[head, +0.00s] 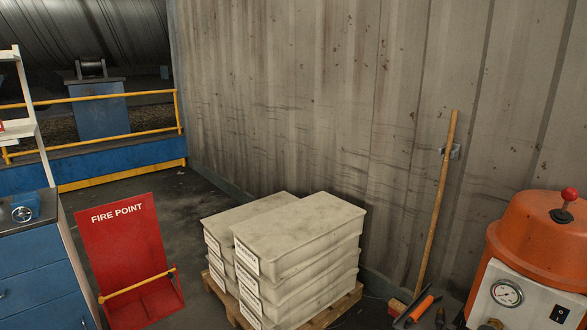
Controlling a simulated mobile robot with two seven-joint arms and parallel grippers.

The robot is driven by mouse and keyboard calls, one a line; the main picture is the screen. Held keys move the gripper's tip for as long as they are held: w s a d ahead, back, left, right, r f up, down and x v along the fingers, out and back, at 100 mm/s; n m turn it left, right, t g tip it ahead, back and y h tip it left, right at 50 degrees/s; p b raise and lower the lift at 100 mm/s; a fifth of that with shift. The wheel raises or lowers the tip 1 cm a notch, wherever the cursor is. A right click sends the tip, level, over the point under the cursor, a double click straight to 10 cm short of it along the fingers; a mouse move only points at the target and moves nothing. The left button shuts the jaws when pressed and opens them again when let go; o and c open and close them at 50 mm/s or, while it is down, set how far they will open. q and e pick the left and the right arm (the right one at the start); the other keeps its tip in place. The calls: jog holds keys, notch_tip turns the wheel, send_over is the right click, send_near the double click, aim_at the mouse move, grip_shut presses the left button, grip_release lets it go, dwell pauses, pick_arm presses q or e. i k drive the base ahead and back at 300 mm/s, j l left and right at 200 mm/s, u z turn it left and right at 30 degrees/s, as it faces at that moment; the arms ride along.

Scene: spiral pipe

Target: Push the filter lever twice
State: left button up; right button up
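An orange-topped machine (525,245) stands at the right edge and is cut off by the picture. On its top is a short lever with a red ball knob (569,194) on a dark base. The lever leans slightly to the right. The light front panel of the machine has a round gauge (507,293) and a black switch (560,314). Neither of my grippers is in view, and nothing touches the lever.
Stacked pale boxes (300,229) on a wooden pallet (343,308) stand mid-floor. A red fire point stand (125,245) and blue drawers (32,268) are left. A broom (440,190) leans on the corrugated wall (290,90), near orange-handled tools (420,307). Dark floor is clear behind the stand.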

aim_at(570, 193)
jog(key=z, duration=1.4)
